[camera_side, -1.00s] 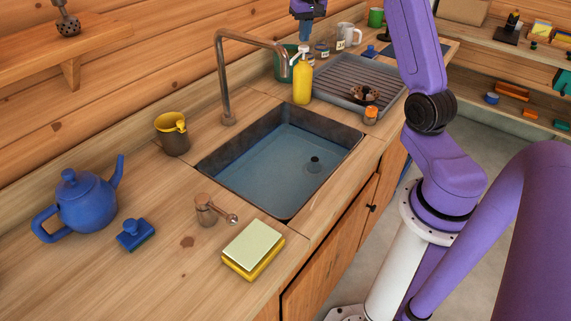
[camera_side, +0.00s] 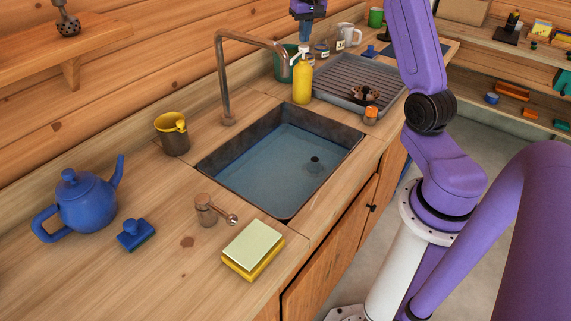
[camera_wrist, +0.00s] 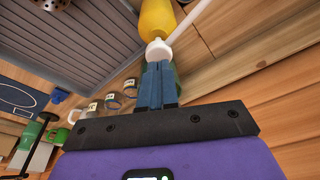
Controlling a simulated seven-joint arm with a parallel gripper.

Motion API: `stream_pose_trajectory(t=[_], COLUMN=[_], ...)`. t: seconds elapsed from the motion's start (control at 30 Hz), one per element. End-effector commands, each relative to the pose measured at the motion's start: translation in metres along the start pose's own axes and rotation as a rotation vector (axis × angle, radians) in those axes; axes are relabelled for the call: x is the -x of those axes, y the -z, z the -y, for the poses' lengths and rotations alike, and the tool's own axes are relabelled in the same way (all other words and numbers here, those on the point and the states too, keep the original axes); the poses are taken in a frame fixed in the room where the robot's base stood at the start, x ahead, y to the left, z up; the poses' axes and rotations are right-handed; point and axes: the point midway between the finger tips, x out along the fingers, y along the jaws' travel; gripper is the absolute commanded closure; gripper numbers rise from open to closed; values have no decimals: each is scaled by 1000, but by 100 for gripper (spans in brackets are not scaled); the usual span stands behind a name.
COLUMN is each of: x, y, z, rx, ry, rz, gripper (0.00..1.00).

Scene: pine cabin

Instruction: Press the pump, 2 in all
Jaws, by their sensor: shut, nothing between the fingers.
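The pump is a yellow bottle (camera_side: 302,82) with a white pump head (camera_side: 302,55), standing upright behind the sink at its far end. In the wrist view the yellow bottle (camera_wrist: 157,18) is at the top, with its white head (camera_wrist: 158,49) and a pale spout running to the upper right. My gripper (camera_side: 305,42) is above the pump head, pointing down. In the wrist view its blue fingers (camera_wrist: 157,82) are together and empty, with the tips right at the head. I cannot tell whether they touch it.
A curved tap (camera_side: 224,75) rises left of the bottle beside the sink (camera_side: 250,163). A ribbed drying rack (camera_side: 345,72) lies to the right. Small jars (camera_side: 322,50), a green container (camera_side: 284,68) and a white mug (camera_side: 348,33) stand close behind the bottle.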

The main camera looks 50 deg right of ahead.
Motion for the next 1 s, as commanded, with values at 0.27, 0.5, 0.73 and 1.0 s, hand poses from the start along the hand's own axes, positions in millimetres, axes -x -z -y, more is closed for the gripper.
stream_pose_trajectory(t=[0.27,0.5,0.73,1.0], x=[-9,-16,-23,-26], y=[-2,-3,-5,-6], z=[0,0,0,0], rx=[0,0,0,0], ry=[0,0,0,0], rz=[1,1,2,3], gripper=[100,100,100,100])
